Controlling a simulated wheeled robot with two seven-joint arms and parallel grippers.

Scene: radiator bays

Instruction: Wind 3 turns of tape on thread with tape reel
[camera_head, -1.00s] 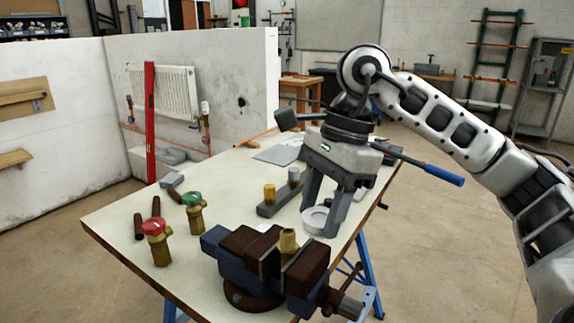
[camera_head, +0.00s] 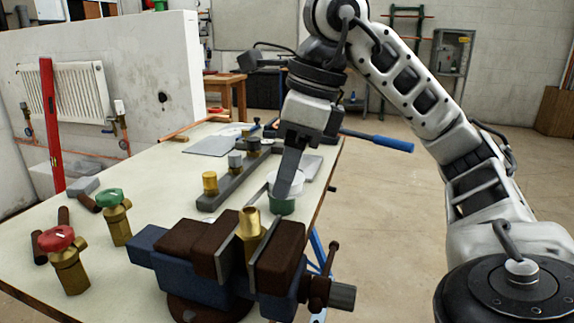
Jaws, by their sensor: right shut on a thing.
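The brass fitting with the thread (camera_head: 250,225) stands upright in the jaws of the bench vise (camera_head: 215,262). My right gripper (camera_head: 287,190) comes down from above, behind and slightly right of the fitting in the picture. It is shut on the tape reel (camera_head: 283,207), a small white and green roll, partly hidden by the dark finger. The reel appears close to the fitting but apart from it. I cannot make out any tape on the thread. My left gripper is not in view.
Red-handled (camera_head: 68,262) and green-handled (camera_head: 115,218) valves stand on the workbench (camera_head: 160,190) at left. A grey bar with fittings (camera_head: 235,180) lies behind the vise. A blue-handled tool (camera_head: 385,141) sticks out past the right edge. Floor is clear at right.

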